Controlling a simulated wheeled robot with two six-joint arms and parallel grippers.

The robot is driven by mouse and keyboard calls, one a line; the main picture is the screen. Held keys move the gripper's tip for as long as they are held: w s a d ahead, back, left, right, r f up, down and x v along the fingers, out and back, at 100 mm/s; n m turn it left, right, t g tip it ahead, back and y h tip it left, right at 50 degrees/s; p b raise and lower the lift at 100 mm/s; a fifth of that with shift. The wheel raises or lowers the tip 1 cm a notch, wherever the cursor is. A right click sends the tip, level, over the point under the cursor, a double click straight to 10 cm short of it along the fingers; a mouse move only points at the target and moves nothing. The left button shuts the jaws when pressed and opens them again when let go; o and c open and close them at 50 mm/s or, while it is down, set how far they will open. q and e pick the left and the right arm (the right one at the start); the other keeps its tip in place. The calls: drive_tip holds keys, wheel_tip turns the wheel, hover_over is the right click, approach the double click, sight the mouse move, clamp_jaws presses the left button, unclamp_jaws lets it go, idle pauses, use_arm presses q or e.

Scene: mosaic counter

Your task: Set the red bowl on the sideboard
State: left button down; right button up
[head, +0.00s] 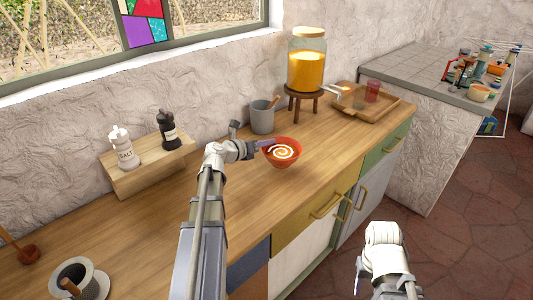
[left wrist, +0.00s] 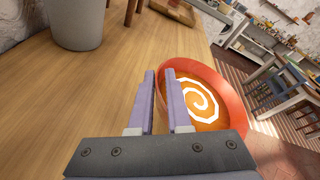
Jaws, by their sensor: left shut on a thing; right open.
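The red bowl (head: 281,155) has orange contents with a white spiral on top. It is by the front edge of the wooden counter (head: 205,225); I cannot tell whether it touches the wood. My left gripper (head: 266,144) is shut on the bowl's near left rim. In the left wrist view, the two purple fingers (left wrist: 160,78) pinch the rim of the bowl (left wrist: 232,92), which looks upright. My right arm shows at the lower right, over the floor, but its fingers are hidden. I cannot tell which surface is the sideboard.
A grey pot (head: 262,117) stands behind the bowl. A jar on a stool (head: 305,95) and a wooden tray (head: 397,107) are further along. A shelf (head: 150,172) holds two shakers. A tiled counter (head: 415,68) at the right back has clutter at its far end.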

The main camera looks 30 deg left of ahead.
use_arm(q)
drive_tip(key=shift+f+b, duration=1.3)
drive_tip(key=shift+f, duration=0.3)
drive_tip(key=shift+f, duration=0.15)
drive_tip(key=c, duration=0.9)
unclamp_jaws()
drive_tip(key=shift+o, duration=0.2)
drive_tip(key=shift+s+r, duration=0.3)
drive_tip(key=p+v, duration=0.3)
drive_tip(key=v, duration=0.8)
drive_tip(key=shift+s+a, duration=0.15)
drive_tip(key=shift+s, duration=0.05)
